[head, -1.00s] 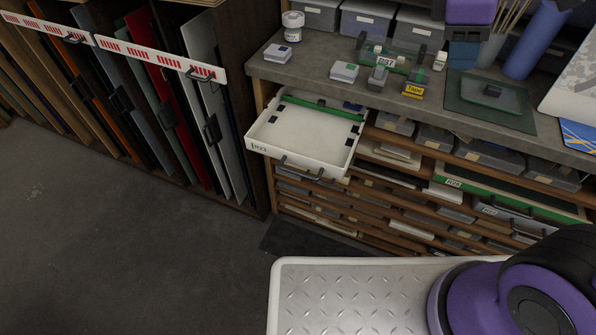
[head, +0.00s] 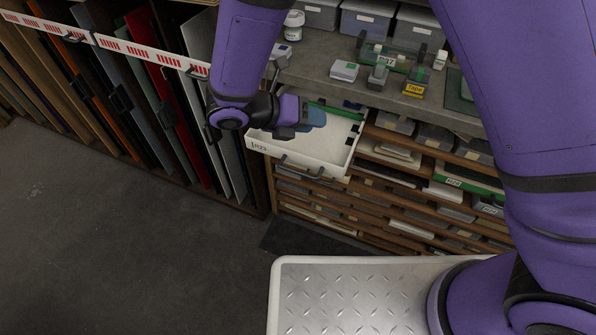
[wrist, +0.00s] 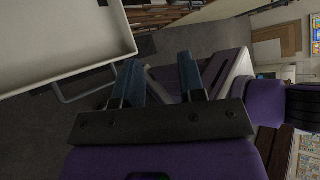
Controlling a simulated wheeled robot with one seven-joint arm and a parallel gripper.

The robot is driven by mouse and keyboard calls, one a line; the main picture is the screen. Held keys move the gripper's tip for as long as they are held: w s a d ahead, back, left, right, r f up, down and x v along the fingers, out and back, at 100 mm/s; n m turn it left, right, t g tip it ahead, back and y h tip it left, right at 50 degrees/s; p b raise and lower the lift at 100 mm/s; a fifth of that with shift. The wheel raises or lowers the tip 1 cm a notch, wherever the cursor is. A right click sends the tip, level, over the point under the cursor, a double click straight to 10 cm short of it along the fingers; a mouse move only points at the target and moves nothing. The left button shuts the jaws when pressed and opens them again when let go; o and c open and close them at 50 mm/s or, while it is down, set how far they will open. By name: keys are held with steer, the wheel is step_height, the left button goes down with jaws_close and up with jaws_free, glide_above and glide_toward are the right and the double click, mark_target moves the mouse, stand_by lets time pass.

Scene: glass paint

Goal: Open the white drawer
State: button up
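The white drawer (head: 270,151) is pulled partway out of the wooden cabinet under the grey worktop. Its dark bar handle (head: 302,169) is on the front face. My gripper (head: 316,115) appears above the drawer's left part in the head view, with blue fingers pointing right. In the wrist view my gripper (wrist: 160,76) has its two fingers apart, with nothing between them. The drawer (wrist: 60,35) fills the upper left there. Its handle (wrist: 80,97) shows left of the fingers, apart from them as far as I can tell.
The worktop (head: 330,88) above holds small boxes, a yellow tape box (head: 414,89) and bottles. Racks of upright coloured panels (head: 165,105) stand at the left. Shallow shelves (head: 400,185) fill the cabinet below. The floor (head: 120,260) in front is open.

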steer(key=s+a+f+n+t, duration=0.3)
steer(key=a+f+n, duration=0.3)
steer(key=f, duration=0.2)
steer(key=n+t, duration=0.4)
steer(key=n, duration=0.3)
glide_toward(298, 173)
steer(key=x, duration=1)
steer(key=shift+w+f, duration=0.2)
steer(key=shift+w, duration=0.05)
steer(key=shift+c, duration=0.5)
jaws_close()
